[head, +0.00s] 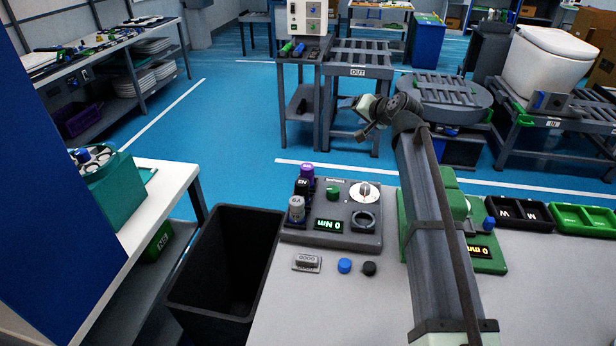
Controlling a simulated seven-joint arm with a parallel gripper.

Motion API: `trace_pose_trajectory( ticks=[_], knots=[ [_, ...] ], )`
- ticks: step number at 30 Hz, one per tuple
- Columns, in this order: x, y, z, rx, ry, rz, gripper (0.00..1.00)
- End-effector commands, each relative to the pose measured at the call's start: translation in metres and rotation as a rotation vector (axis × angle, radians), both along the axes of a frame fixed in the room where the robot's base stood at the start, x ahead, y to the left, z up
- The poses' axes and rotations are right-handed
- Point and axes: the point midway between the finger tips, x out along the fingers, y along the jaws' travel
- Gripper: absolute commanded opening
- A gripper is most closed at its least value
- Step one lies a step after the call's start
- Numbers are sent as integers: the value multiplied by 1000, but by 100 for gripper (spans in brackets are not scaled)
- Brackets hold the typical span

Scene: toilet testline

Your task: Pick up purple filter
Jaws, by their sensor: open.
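A small purple cylinder (306,171), seemingly the purple filter, stands at the back left of a grey test panel (350,240). Its label is too small to read. A black cylinder (302,188) and a grey cylinder (296,210) stand in a row in front of it. My gripper (358,122) is in the air beyond the panel, up and to the right of the purple cylinder in the picture, and apart from it. It is small in view, open, and I see nothing held in it.
A black bin (228,260) stands left of the worktable (330,315). A blue cap (344,265), a black cap (369,268) and a grey block (307,262) lie before the panel. My arm crosses a green panel (490,258) at right.

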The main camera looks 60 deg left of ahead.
Motion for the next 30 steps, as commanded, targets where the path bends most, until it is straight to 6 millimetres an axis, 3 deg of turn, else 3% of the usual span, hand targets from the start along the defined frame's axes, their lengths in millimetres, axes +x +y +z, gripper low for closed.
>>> trace_pose_trajectory(
  ticks=[1, 6, 12, 22, 30],
  knots=[
    [-25, 15, -14, -103, -67, 82, 76],
    [-87, 27, -58, -436, -277, 328, 76],
    [-124, 21, -81, -684, -411, 502, 76],
    [-131, 22, -99, -761, -445, 551, 76],
    [-128, 39, -140, -760, -443, 550, 76]
  ],
)
